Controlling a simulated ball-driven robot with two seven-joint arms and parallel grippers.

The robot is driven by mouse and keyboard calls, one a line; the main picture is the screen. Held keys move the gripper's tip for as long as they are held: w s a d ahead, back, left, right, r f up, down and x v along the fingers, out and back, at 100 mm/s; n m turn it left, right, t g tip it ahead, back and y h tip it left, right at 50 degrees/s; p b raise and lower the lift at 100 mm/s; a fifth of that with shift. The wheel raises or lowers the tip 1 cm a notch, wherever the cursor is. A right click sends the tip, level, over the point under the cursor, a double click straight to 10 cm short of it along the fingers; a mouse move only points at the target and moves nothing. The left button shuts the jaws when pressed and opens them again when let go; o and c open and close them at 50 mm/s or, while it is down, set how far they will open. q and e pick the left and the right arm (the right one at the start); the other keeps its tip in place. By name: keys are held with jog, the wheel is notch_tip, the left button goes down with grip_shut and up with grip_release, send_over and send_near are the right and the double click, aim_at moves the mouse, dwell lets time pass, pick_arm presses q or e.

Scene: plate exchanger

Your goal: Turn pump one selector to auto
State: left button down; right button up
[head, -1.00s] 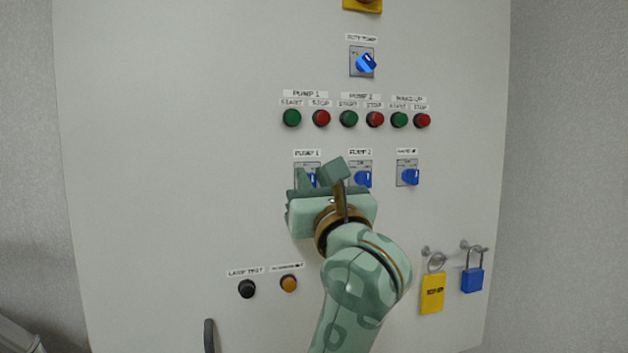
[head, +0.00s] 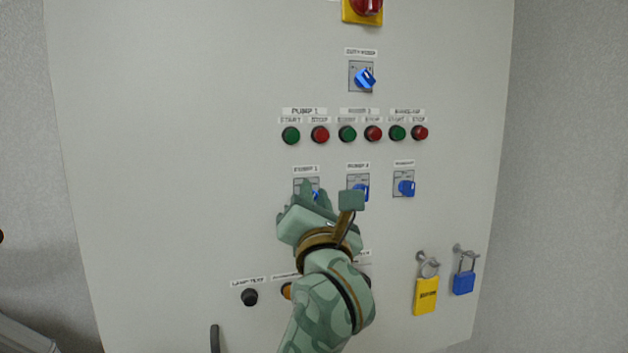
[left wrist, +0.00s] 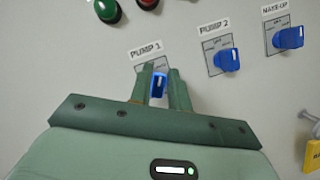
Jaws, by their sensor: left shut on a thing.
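The pump 1 selector (left wrist: 159,84) is a blue knob on a small grey plate under a PUMP 1 label. In the left wrist view it stands between the two fingers of my left gripper (left wrist: 160,88), which is shut on it. The knob's handle looks close to upright there. In the head view my left gripper (head: 315,197) covers most of the pump 1 selector, with a bit of blue showing. The plate's position markings are too small or hidden to read. My right gripper is in neither view.
The pump 2 selector (head: 361,191) and make-up selector (head: 406,187) sit to the right. Start and stop buttons (head: 347,134) line the row above, with the duty selector (head: 364,78) higher.

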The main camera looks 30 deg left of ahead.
pick_arm(q)
jog(key=shift+f+m+h, duration=0.15)
jog(key=shift+m+h, duration=0.55)
jog(key=shift+m, duration=0.9)
jog(key=shift+w+m, duration=0.1)
jog(key=shift+m, duration=0.2)
jog(key=c, duration=1.4)
grip_release()
jog(key=shift+c, duration=0.2)
jog(key=shift+a, duration=0.1)
